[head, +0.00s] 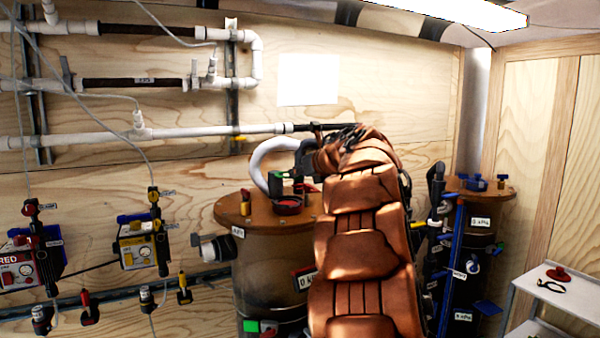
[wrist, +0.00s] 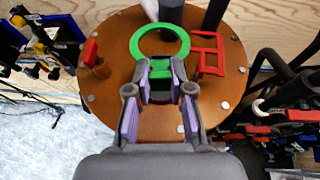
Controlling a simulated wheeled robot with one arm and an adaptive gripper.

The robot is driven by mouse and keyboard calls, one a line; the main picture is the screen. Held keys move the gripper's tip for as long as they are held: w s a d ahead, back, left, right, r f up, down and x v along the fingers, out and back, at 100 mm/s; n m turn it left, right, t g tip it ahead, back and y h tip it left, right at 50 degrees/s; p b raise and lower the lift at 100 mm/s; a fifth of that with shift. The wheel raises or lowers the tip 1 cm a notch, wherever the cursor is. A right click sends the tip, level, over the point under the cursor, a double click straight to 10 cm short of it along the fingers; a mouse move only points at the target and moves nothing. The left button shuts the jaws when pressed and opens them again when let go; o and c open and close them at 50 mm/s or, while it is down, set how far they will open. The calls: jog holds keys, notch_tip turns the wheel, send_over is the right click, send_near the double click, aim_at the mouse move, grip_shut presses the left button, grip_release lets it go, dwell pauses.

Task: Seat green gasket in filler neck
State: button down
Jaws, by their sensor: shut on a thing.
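My gripper (wrist: 160,88) has its purple-padded fingers closed on the small green tab of the green gasket (wrist: 163,31). In the wrist view the gasket's flat ring extends beyond the fingertips, over the brown round lid (wrist: 112,62) of a tank. Brown lid shows through the ring. In the head view a bit of green (head: 275,184) shows by my gripper, above the lid (head: 232,208) and beside a dark red round part (head: 287,206). I cannot tell whether the ring touches the lid. I cannot surely pick out the filler neck.
A red frame (wrist: 208,55) stands right of the ring and a red block (wrist: 90,54) left of it. A white curved pipe (head: 262,160) rises behind the lid. Another dark filter tank (head: 475,215) stands at the right. Red and yellow pump units hang on the left wall.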

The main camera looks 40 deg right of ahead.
jog(key=shift+f+b, duration=1.5)
jog(key=shift+f, duration=0.55)
jog(key=shift+f+b, duration=1.55)
jog(key=shift+f, duration=0.5)
dwell(0.4)
jog(key=c, duration=1)
grip_release()
jog(key=shift+o, duration=0.2)
jog(key=v, duration=1.2)
jog(key=shift+a, duration=0.1)
